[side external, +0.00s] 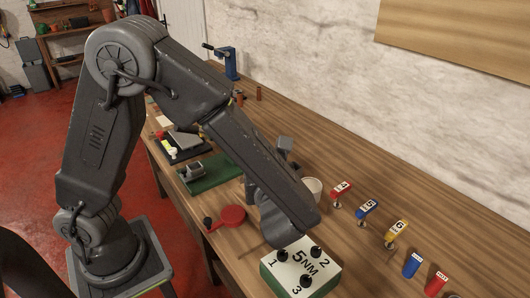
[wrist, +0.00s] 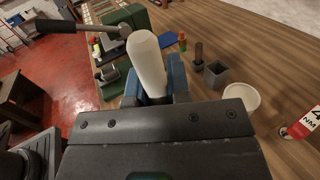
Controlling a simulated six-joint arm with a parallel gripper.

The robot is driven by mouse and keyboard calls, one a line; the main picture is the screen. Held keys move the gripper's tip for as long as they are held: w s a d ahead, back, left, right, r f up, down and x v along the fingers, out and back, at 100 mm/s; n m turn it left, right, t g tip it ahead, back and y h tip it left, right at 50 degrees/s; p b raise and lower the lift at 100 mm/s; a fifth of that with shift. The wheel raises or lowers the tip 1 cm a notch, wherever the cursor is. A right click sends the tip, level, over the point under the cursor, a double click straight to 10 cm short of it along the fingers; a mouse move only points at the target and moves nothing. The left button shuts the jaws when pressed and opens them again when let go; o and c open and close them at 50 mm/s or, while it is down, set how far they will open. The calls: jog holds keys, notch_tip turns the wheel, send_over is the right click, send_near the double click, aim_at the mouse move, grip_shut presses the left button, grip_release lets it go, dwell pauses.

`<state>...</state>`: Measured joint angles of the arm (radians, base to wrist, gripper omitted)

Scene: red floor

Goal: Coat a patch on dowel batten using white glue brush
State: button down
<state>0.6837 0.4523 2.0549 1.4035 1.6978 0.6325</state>
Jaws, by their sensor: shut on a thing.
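In the wrist view my gripper (wrist: 156,88) has its blue fingers closed around a pale, rounded, handle-like thing, which looks like the white glue brush (wrist: 147,58). Its bristles do not show. In the side view my gripper is hidden behind the dark forearm and wrist, above the bench beside the numbered box. I cannot pick out the dowel batten or a coated patch with certainty in either view.
A white cup (side external: 312,187) stands near my wrist; it also shows in the wrist view (wrist: 241,98). Bare wood lies along the wall.

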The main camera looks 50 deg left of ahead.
jog(key=shift+f, duration=2)
jog(key=shift+a+f, duration=0.5)
jog(key=shift+a, duration=3.1)
jog(key=shift+d, duration=3.65)
notch_tip(320, 180, up, 8)
jog(key=shift+a, duration=0.1)
jog(key=w+a+f+m+t+h, duration=0.5)
jog(key=w+a+m+t+h, duration=0.1)
jog(key=w+m+t+h, duration=0.3)
jog(key=shift+w+a+f+h, duration=0.3)
jog(key=shift+w+f+h, duration=0.1)
jog(key=shift+w+h, duration=0.4)
